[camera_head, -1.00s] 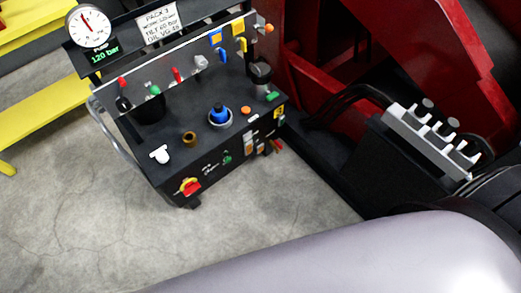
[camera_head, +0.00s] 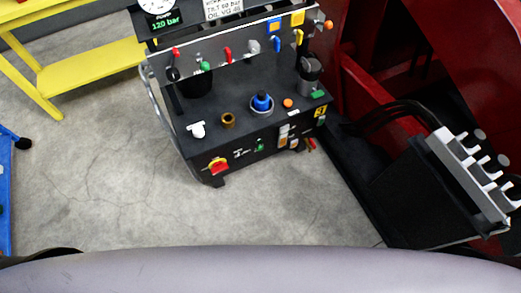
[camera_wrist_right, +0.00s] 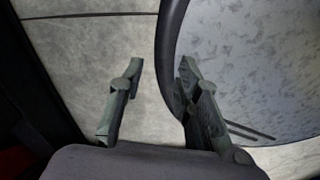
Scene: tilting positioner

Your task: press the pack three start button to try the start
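The hydraulic pack (camera_head: 215,105) is a black cabinet in the head view, with a yellow label reading 3 (camera_head: 320,111) on its right side. A small green button (camera_head: 260,145) sits on its front panel beside small, unreadable lettering; I cannot tell for sure that it is the start button. A red and yellow rotary switch (camera_head: 219,165) is at the front left corner. My right gripper (camera_wrist_right: 162,72) is open and empty in the right wrist view, over concrete floor and apart from the pack. My left gripper is not in view.
A gauge with a green 120 bar display (camera_head: 166,21) tops the pack. Coloured levers (camera_head: 228,55) line its back panel. A yellow frame (camera_head: 85,70) stands left, a valve block (camera_head: 470,175) right. A dark-rimmed mottled disc (camera_wrist_right: 245,70) is beside my right gripper. Floor before the pack is clear.

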